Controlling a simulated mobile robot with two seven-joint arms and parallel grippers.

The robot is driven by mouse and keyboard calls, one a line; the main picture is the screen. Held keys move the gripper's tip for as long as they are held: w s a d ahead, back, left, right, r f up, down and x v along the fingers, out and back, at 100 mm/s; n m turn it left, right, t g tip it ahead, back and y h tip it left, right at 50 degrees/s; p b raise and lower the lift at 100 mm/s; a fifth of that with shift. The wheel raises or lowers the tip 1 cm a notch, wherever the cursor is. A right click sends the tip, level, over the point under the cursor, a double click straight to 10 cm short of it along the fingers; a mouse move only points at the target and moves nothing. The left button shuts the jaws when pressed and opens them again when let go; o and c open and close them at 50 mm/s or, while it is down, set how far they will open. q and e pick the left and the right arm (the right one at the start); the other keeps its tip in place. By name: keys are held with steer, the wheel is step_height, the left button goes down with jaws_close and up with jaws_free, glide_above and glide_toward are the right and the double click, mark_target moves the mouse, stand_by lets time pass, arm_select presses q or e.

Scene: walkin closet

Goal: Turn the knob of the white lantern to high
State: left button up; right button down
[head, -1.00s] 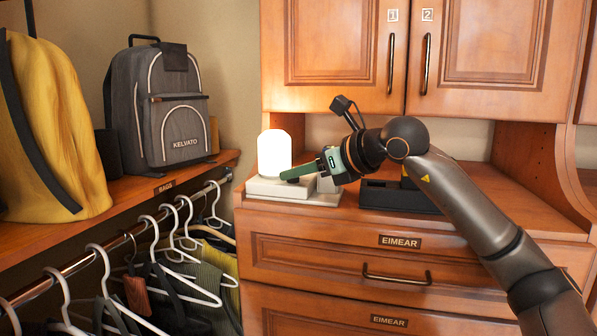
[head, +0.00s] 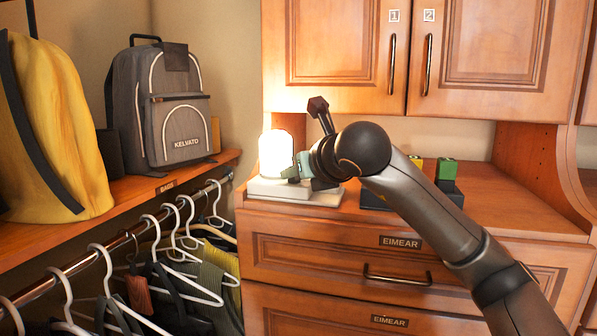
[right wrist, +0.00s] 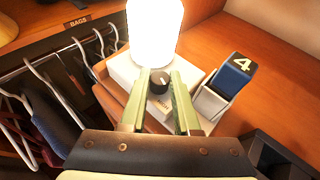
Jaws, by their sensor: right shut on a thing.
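The white lantern (head: 275,155) stands on the cabinet top at the left end, its globe glowing brightly. It also shows in the right wrist view (right wrist: 125,70), where a dark round knob (right wrist: 158,84) with a pale mark sits on the front of its base. The knob setting is too small to read for certain. My right gripper (right wrist: 159,78) is shut on the knob, one green finger on each side. In the head view my right gripper (head: 294,172) partly covers the lantern's base and hides the knob. My left gripper is not in view.
A grey holder with a blue block marked 4 (right wrist: 236,72) stands right of the lantern. A dark tray (head: 374,197) with yellow and green items lies behind my arm. White hangers (head: 180,225) hang left, below a shelf with a grey backpack (head: 165,110) and a yellow bag (head: 55,130).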

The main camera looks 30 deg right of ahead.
steer(key=shift+a+m+h, duration=0.15)
steer(key=shift+m+h, duration=0.45)
steer(key=shift+h, duration=0.1)
steer(key=shift+g, duration=0.3)
steer(key=c, duration=0.9)
jaws_free()
steer(key=p+v, duration=0.1)
steer(key=v, duration=1.1)
steer(key=shift+s+a, duration=0.15)
steer(key=shift+s, duration=0.05)
